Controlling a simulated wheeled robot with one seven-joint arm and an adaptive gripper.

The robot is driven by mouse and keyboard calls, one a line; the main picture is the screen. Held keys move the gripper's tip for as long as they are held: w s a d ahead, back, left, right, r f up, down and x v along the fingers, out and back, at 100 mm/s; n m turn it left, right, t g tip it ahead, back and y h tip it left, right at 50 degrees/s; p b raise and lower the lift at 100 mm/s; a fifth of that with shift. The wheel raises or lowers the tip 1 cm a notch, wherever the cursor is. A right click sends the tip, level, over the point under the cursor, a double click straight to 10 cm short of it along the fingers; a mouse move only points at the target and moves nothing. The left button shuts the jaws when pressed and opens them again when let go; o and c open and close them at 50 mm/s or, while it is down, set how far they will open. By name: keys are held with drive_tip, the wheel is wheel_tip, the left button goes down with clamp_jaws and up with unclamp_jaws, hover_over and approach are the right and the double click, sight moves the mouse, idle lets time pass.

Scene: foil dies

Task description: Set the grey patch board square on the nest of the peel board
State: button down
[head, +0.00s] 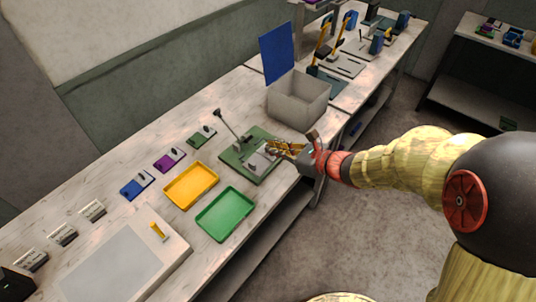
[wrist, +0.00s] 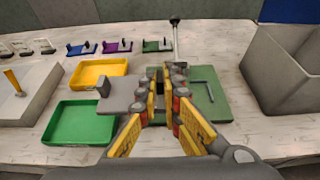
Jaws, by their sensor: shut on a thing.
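The grey patch board (wrist: 120,98) is a flat grey plate with a small grey block standing on it. My gripper (wrist: 167,84) has yellow fingers and is shut at the plate's right side, holding it; the fingers hide the grip itself. The peel board (wrist: 215,106) is a green base with a tall lever (wrist: 176,38) at its back. An L-shaped grey edge (wrist: 205,82) shows on it, right of my fingers. The patch board lies left of this edge, reaching past the base's left side. In the head view the patch board (head: 261,160) appears over the peel board (head: 232,158). Its height above it is unclear.
A yellow tray (head: 166,199) and a green tray (head: 204,226) lie left of the peel board. A grey open bin (head: 297,110) stands behind it to the right. Small blue, purple and green blocks on plates line the back. A pale slab (head: 125,270) sits at front left.

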drive_tip(key=w+f+b, duration=0.1)
drive_tip(key=w+f, duration=0.2)
drive_tip(key=w, duration=0.1)
drive_tip(key=w+a+f+b, duration=0.1)
drive_tip(key=w+f, duration=0.2)
drive_tip(key=w, duration=0.1)
drive_tip(key=w+f+b, duration=0.1)
drive_tip(key=w+f, duration=0.2)
drive_tip(key=w, duration=0.1)
drive_tip(key=shift+w+a+f, duration=0.1)
drive_tip(key=shift+w+a, duration=0.25)
drive_tip(key=shift+w, duration=0.05)
drive_tip(key=shift+w+f+b, duration=0.15)
drive_tip(key=shift+f+b, duration=0.05)
drive_tip(key=shift+b, duration=0.1)
drive_tip(key=shift+w+f+b, duration=0.1)
drive_tip(key=shift+f+b, duration=0.55)
drive_tip(key=shift+f, duration=0.85)
drive_tip(key=shift+f, duration=0.15)
drive_tip(key=c, duration=2)
unclamp_jaws()
drive_tip(key=shift+f, duration=0.1)
